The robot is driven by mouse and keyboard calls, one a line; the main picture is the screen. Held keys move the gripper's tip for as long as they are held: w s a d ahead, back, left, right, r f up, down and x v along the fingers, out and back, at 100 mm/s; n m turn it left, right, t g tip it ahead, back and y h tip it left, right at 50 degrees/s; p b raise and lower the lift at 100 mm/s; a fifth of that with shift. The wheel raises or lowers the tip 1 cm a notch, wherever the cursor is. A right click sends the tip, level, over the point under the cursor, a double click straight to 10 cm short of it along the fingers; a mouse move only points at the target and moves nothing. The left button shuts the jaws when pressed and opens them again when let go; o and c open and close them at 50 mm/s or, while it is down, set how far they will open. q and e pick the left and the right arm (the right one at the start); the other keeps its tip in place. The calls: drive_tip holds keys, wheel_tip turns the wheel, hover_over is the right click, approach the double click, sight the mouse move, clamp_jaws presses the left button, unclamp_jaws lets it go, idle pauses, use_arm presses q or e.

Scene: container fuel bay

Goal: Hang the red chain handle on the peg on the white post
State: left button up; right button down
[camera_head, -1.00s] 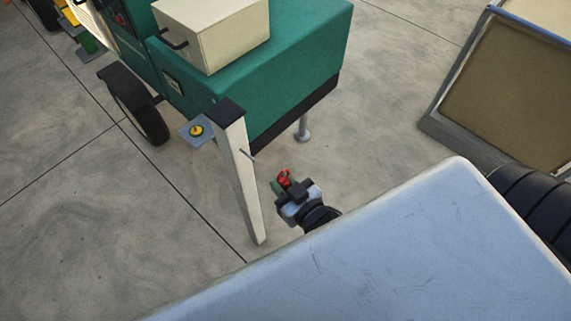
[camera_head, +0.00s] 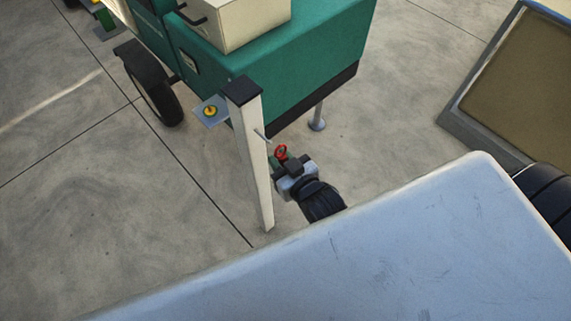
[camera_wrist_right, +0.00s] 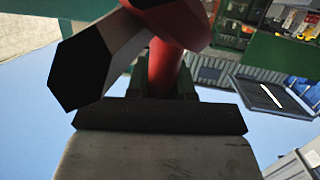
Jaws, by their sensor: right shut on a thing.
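The white post (camera_head: 256,165) with a black cap stands left of my right gripper (camera_head: 284,164) in the head view. A thin peg (camera_head: 261,134) sticks out from its right side. My right gripper is shut on the red chain handle (camera_head: 281,152), just below and right of the peg, with a small gap between them. In the right wrist view, the red handle (camera_wrist_right: 168,65) rises from between the jaws, and the post's black cap (camera_wrist_right: 82,72) is at left, with the handle overlapping the pale post. The peg is not clear there. My left gripper is out of view.
A green trailer unit (camera_head: 290,65) with a beige box (camera_head: 245,22) stands behind the post. A small plate with a yellow button (camera_head: 210,111) sits on the post's left. A grey-framed panel (camera_head: 520,85) is at right. Concrete floor is clear at left.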

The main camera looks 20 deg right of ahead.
sight(259, 143)
drive_tip(key=shift+a+b+x, duration=0.2)
drive_tip(key=shift+b+x, duration=0.4)
drive_tip(key=shift+x, duration=0.45)
drive_tip(key=shift+a+b+x, duration=0.15)
drive_tip(key=shift+b+x, duration=0.4)
drive_tip(key=shift+x, duration=0.45)
drive_tip(key=shift+w+a, duration=0.15)
drive_tip(key=shift+w, duration=0.3)
drive_tip(key=shift+w+f, duration=0.15)
drive_tip(key=shift+f, duration=0.05)
drive_tip(key=c, duration=0.9)
unclamp_jaws()
